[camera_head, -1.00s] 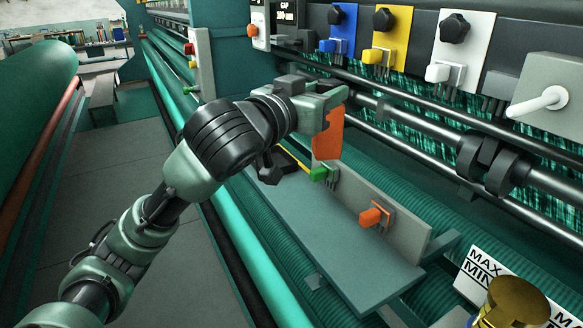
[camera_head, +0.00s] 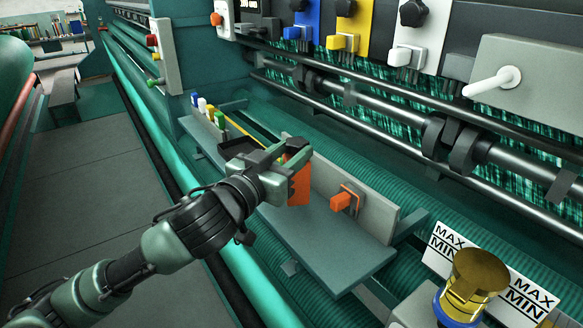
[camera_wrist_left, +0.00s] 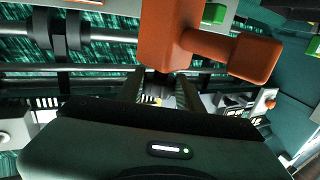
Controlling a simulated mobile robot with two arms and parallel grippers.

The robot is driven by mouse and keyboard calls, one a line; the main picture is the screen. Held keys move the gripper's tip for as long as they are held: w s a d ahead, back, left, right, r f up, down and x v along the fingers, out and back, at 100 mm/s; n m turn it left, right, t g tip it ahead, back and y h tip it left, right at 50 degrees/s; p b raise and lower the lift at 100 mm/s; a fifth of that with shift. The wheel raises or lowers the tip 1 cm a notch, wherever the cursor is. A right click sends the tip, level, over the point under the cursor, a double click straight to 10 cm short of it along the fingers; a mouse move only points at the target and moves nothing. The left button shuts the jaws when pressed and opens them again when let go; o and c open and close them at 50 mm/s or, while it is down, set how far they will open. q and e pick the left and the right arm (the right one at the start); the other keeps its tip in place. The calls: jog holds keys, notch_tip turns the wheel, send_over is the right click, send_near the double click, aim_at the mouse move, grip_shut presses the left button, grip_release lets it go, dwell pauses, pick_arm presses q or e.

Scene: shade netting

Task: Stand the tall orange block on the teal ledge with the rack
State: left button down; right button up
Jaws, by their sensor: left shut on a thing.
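The tall orange block (camera_head: 299,182) is upright or nearly so in my left gripper (camera_head: 283,168), which is shut on it. It is over the teal ledge (camera_head: 325,245), in front of the grey upright panel of the rack (camera_head: 373,213). I cannot tell whether its lower end touches the ledge. A smaller orange peg (camera_head: 342,202) juts from the panel to the right of the block. In the left wrist view, the orange block (camera_wrist_left: 165,38) shows beyond the fingers, and an orange knob-like shape (camera_wrist_left: 256,58) is beside it. My right gripper is not in view.
Small green (camera_head: 219,119) and white (camera_head: 202,104) pieces stand at the ledge's far end. A machine rail (camera_head: 400,122) runs behind. A brass knob (camera_head: 475,278) and MAX/MIN labels are at lower right. The ledge's front right part is bare.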

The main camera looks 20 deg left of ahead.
pick_arm(q)
notch_tip(320, 180, down, 3)
jog(key=shift+f, duration=0.2)
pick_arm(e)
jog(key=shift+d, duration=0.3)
pick_arm(q)
jog(key=shift+f, duration=0.1)
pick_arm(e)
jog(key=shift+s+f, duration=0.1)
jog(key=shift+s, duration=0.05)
pick_arm(q)
jog(key=c, duration=0.9)
grip_release()
jog(key=shift+s, duration=0.15)
jog(key=p+v, duration=0.7)
jog(key=v, duration=0.4)
jog(key=shift+s+a, duration=0.1)
jog(key=shift+s, duration=0.3)
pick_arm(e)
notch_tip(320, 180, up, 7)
